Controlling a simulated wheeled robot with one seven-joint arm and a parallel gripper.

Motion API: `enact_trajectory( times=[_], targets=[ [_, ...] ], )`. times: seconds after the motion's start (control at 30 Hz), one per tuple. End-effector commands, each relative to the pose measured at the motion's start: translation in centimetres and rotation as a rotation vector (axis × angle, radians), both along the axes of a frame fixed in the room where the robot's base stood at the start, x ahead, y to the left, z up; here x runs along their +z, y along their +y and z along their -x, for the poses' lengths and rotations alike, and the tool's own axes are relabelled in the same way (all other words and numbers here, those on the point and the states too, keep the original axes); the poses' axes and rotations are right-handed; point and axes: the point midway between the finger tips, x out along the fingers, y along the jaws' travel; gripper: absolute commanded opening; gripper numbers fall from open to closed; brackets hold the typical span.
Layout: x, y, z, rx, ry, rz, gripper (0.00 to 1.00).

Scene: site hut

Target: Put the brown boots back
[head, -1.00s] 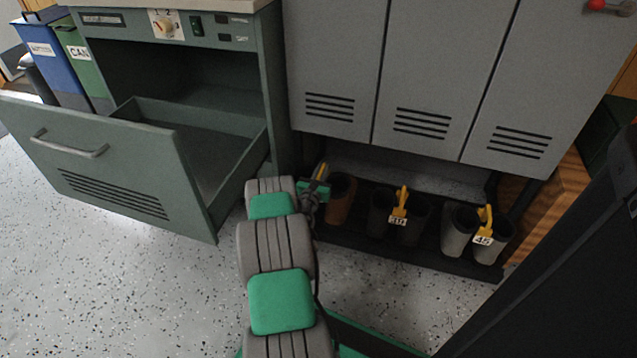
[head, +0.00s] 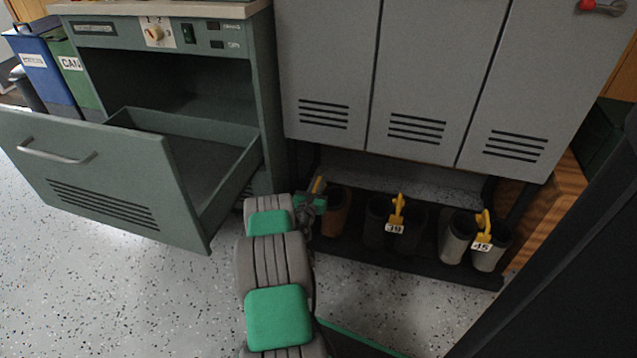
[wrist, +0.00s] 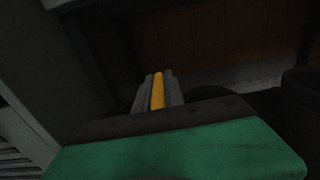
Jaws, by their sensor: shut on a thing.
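The brown boots (head: 336,212) stand at the left end of the dark low rack under the grey lockers, partly hidden behind my arm and gripper. My gripper (head: 316,190) is at their upper left side, shut on a yellow clip. In the wrist view the yellow clip (wrist: 158,90) is between the grey fingers of my gripper (wrist: 157,88). The boots themselves cannot be made out clearly in the dark wrist view.
Dark boots with a yellow tag 39 (head: 395,228) stand to the right, then grey boots with tag 45 (head: 482,245). The rack (head: 430,266) runs beneath the lockers (head: 415,80). An open green drawer (head: 90,185) juts out at the left. Speckled floor in front is free.

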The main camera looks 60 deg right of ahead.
Motion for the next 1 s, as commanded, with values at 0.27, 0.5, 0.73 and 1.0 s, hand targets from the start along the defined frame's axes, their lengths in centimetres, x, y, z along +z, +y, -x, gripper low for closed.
enact_trajectory(
  times=[0.27, 0.5, 0.73, 1.0],
  targets=[
    [0.0, 0.0, 0.0, 0.000, 0.000, 0.000, 0.34],
    [0.0, 0.0, 0.0, 0.000, 0.000, 0.000, 0.35],
    [0.3, 2.8, 0.3, 0.003, 0.005, -0.003, 0.35],
    [0.3, 9.6, 1.4, 0.004, 0.004, -0.002, 0.35]
  ],
)
